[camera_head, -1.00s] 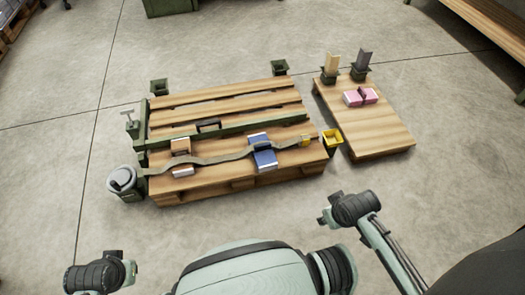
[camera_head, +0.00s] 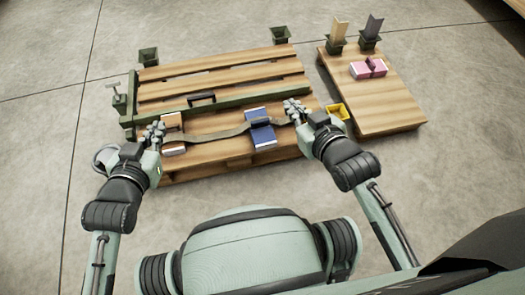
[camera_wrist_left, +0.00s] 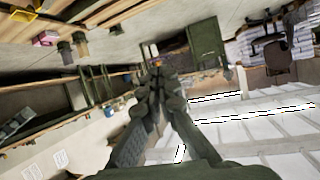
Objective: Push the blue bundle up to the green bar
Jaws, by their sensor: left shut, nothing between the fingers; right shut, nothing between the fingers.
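The blue bundle (camera_head: 263,132) lies on the front boards of the wooden pallet (camera_head: 215,151), with a grey-green strap (camera_head: 222,134) across it. The green bar (camera_head: 222,99) runs across the pallet behind the bundle, with a gap between them, and carries a dark handle. My left gripper (camera_head: 155,130) is at the pallet's left side, just left of the orange-brown bundle (camera_head: 173,121), shut and empty. It also shows shut in the left wrist view (camera_wrist_left: 155,75). My right gripper (camera_head: 295,105) is shut and empty to the right of the blue bundle, near the strap's right end.
A smaller pallet (camera_head: 385,110) at the right holds a pink bundle (camera_head: 368,68) and two green holders. A grey-lidded bin (camera_head: 106,158) is partly hidden behind my left arm. Green corner posts stand at the pallet's back.

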